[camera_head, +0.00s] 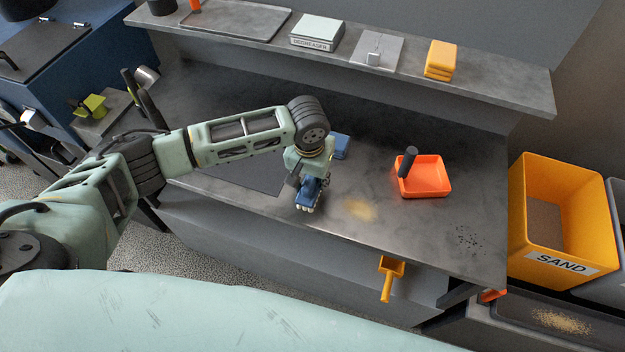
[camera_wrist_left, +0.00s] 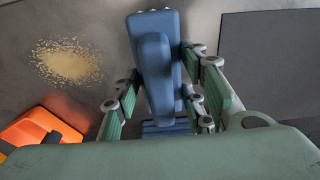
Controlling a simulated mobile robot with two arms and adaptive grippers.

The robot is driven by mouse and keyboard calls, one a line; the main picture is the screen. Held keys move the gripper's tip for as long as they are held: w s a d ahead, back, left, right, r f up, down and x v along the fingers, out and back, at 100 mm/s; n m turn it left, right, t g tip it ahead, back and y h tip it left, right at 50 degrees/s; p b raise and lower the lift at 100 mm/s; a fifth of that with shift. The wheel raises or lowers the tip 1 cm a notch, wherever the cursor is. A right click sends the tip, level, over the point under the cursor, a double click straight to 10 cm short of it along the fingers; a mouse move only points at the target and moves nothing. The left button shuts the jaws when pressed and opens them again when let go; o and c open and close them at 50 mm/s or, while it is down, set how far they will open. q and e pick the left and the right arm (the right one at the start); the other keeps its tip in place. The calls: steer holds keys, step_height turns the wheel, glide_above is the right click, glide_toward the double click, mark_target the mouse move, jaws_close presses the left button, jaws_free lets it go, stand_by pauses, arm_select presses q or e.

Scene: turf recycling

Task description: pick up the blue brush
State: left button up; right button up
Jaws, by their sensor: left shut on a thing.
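The blue brush (camera_head: 310,194) is in my left gripper (camera_head: 313,180), over the front part of the grey worktop. In the head view its pale bristles point down toward the worktop; I cannot tell whether they touch it. In the left wrist view the brush (camera_wrist_left: 158,65) lies between the fingers of my left gripper (camera_wrist_left: 158,95), which are shut on its blue handle. The gripper hides part of the brush in the head view. My right gripper is in neither view.
An orange dustpan (camera_head: 432,178) with a dark handle stands to the right. A sand patch (camera_head: 359,208) lies between. A blue block (camera_head: 340,146) sits behind the gripper. The yellow SAND bin (camera_head: 558,250) is at the far right. A shelf (camera_head: 500,83) runs along the back.

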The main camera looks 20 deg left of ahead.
arm_select(q)
steer(key=r+b, duration=0.1)
steer(key=r, duration=0.1)
steer(key=d+r, duration=0.1)
steer(key=r, duration=0.1)
steer(key=shift+b, duration=0.35)
steer(key=w+d+r+b, duration=0.1)
steer(key=d+r+b, duration=0.2)
steer(key=d+r, duration=0.4)
steer(key=shift+w+d, duration=0.25)
steer(key=shift+d, duration=1.6)
